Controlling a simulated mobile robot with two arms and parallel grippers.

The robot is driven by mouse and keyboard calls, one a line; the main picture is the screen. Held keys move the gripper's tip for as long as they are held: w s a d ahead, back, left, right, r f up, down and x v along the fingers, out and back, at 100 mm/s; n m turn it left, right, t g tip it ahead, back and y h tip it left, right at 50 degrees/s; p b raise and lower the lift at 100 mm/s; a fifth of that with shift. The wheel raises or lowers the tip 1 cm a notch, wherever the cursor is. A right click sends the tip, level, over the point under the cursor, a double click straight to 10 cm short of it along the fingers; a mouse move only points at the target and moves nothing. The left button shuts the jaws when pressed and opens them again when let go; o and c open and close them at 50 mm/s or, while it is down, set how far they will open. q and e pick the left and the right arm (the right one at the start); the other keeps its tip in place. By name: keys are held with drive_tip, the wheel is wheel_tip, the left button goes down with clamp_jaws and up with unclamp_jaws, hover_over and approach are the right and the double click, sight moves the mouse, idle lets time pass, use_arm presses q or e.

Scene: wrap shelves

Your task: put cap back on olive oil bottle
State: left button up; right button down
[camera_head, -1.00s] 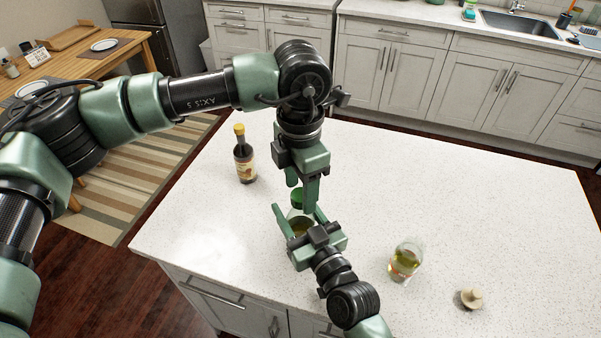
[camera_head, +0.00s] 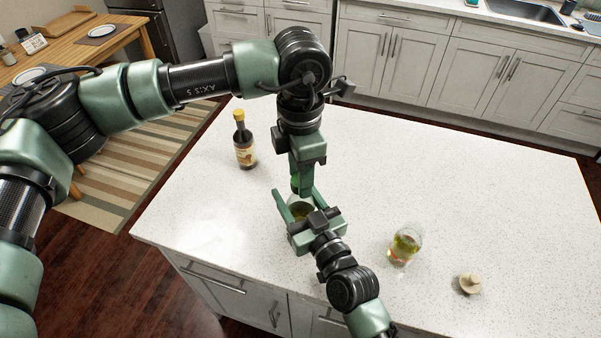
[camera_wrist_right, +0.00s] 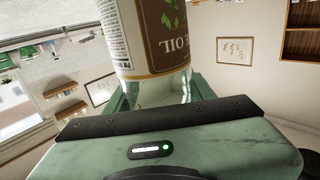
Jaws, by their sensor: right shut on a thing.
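The olive oil bottle (camera_head: 300,211) is upright between the fingers of my right gripper (camera_head: 297,213), near the front of the white island. My right gripper is shut on it. In the right wrist view its label (camera_wrist_right: 162,38) fills the top middle, with the jaws at its lower part. A green cap (camera_head: 295,184) is at the bottle's top, below and partly behind the fingers of my left gripper (camera_head: 299,183). My left gripper points down right over the bottle. Its fingers overlap the cap, and whether they grip it is hidden. I cannot tell whether the cap touches the neck.
A dark bottle with a yellow cap (camera_head: 244,142) stands at the back left of the island (camera_head: 480,190). A glass jar with yellow-green contents (camera_head: 404,247) and a small beige lidded pot (camera_head: 469,284) stand at the right. The island's right and back are clear.

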use_arm(q)
drive_tip(key=o, duration=0.3)
drive_tip(key=shift+r, duration=0.1)
wheel_tip(320, 180, up, 12)
idle(0.4)
use_arm(e)
drive_tip(key=shift+c, duration=2.3)
unclamp_jaws()
